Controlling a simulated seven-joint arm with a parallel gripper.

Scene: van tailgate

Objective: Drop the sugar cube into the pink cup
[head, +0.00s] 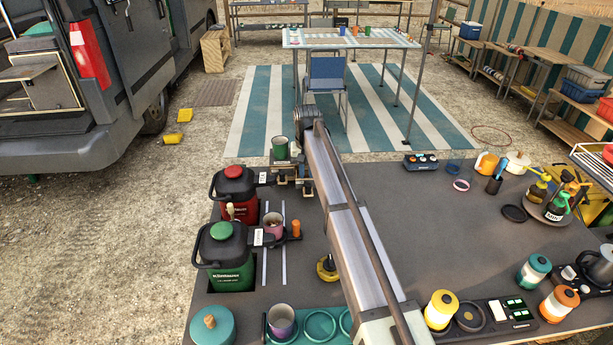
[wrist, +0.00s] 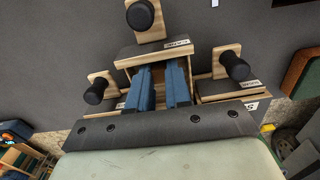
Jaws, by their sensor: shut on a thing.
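My gripper (wrist: 162,68) shows two blue fingers in the wrist view, closed on a light wooden piece (wrist: 158,76) at a wooden block with a black knob. In the head view my gripper (head: 291,172) is low over the table's far left edge, just right of a green cup (head: 280,148). A pink cup (head: 273,225) stands nearer the camera, beside the red jug. A pinkish-purple cup (head: 281,319) stands at the front left. I cannot make out a sugar cube in either view.
Red (head: 234,193) and green (head: 226,258) jugs stand along the left edge. An orange peg (head: 296,228) is right of the pink cup. Black-knobbed wooden blocks (wrist: 99,88) flank my fingers. The table middle (head: 440,225), right of my arm, is mostly clear.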

